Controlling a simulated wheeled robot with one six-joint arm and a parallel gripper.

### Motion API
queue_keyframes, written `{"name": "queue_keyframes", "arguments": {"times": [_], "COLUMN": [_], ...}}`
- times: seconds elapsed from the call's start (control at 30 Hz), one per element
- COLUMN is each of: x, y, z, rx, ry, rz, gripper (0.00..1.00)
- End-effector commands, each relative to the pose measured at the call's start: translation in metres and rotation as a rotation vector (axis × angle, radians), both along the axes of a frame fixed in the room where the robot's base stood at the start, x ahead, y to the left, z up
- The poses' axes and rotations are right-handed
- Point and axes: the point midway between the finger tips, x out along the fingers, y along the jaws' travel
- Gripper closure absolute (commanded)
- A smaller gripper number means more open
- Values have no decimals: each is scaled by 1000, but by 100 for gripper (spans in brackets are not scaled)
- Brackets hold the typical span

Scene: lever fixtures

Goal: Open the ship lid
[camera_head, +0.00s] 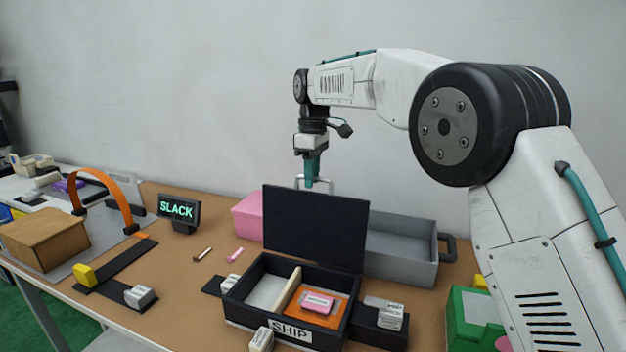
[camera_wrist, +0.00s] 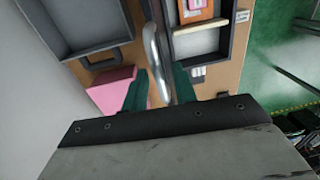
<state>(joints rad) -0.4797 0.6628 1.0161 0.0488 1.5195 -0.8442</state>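The SHIP box (camera_head: 290,329) is a black open-topped box at the front centre of the table. Its dark lid (camera_head: 315,226) stands upright at the back of the box, so the inside shows. A silver loop handle (camera_wrist: 153,58) shows in the wrist view, and its top shows above the lid in the head view. My gripper (camera_head: 312,180) points down behind the lid's top edge. In the wrist view, its teal fingers (camera_wrist: 160,84) are apart on either side of the handle, with a gap visible. Their contact with it is hard to judge.
The box holds a divider (camera_head: 287,288) and a pink item on an orange pad (camera_head: 318,303). A grey bin (camera_head: 402,245) and a pink block (camera_head: 249,216) stand behind. A SLACK sign (camera_head: 178,209), an orange arch (camera_head: 112,190) and a cardboard box (camera_head: 45,240) are left.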

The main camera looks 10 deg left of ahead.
Motion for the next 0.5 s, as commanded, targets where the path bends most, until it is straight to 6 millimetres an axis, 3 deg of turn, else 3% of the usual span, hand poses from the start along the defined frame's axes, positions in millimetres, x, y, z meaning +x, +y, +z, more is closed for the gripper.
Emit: {"name": "queue_keyframes", "arguments": {"times": [0.3,0.5], "x": [5,5], "y": [-2,-2], "z": [52,64], "rx": [0,-1], "ry": [-1,0], "rz": [-1,-2], "gripper": [72,72]}}
